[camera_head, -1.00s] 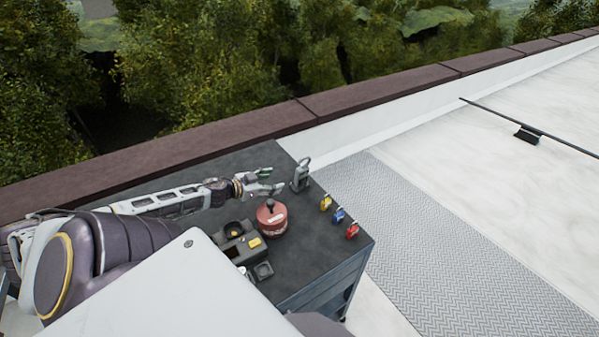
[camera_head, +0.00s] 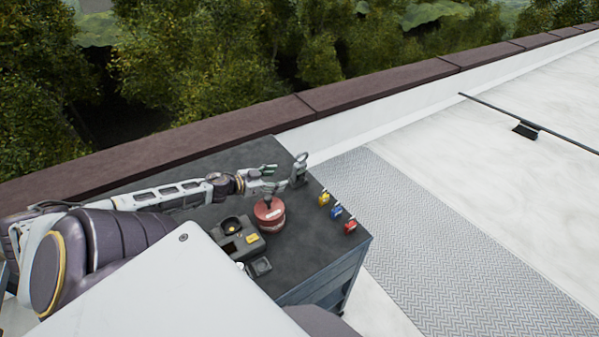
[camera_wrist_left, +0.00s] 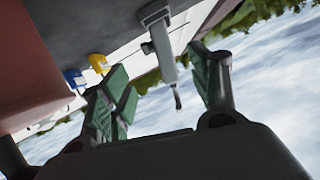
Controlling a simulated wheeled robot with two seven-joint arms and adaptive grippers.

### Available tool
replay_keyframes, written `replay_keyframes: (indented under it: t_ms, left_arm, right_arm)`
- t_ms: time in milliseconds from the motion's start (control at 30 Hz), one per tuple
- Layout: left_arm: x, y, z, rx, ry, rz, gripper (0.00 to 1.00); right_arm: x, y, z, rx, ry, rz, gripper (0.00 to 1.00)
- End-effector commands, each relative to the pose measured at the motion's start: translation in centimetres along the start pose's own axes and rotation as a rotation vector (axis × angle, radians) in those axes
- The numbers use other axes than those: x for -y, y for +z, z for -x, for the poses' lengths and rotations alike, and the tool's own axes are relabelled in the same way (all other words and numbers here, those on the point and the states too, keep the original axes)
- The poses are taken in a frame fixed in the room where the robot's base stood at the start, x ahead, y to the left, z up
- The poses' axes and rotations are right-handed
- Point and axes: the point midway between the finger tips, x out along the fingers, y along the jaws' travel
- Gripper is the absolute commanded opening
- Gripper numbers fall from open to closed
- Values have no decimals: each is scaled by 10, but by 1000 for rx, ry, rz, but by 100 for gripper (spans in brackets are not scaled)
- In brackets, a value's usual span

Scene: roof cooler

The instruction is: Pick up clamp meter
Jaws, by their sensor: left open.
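The grey clamp meter (camera_head: 298,173) stands upright near the far right edge of the dark cart top, its loop-shaped jaw at the top. It also shows in the left wrist view (camera_wrist_left: 164,46), tilted in the picture, beyond and between the finger ends. My left gripper (camera_head: 280,177) is open, its fingers pointing right toward the meter and close to it. In the left wrist view my left gripper (camera_wrist_left: 160,88) has its green-padded fingers wide apart with nothing held between them. Whether a fingertip touches the meter I cannot tell. My right gripper is not in view.
A red round device (camera_head: 269,214) stands just below my left gripper. Yellow (camera_head: 324,198), blue (camera_head: 336,213) and red (camera_head: 350,227) padlocks line the cart's right edge. A dark case (camera_head: 238,238) sits nearer. The brown parapet (camera_head: 240,123) runs behind the cart (camera_head: 318,240).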

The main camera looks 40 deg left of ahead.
Motion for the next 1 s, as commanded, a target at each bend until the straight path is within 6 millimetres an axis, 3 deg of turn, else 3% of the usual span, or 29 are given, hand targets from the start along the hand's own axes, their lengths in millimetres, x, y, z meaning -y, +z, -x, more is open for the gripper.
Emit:
replay_keyframes:
  t_ms: [1000]
  left_arm:
    - [0, 0, -55, -1, 0, -2, 61]
  right_arm:
    - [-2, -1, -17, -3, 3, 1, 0]
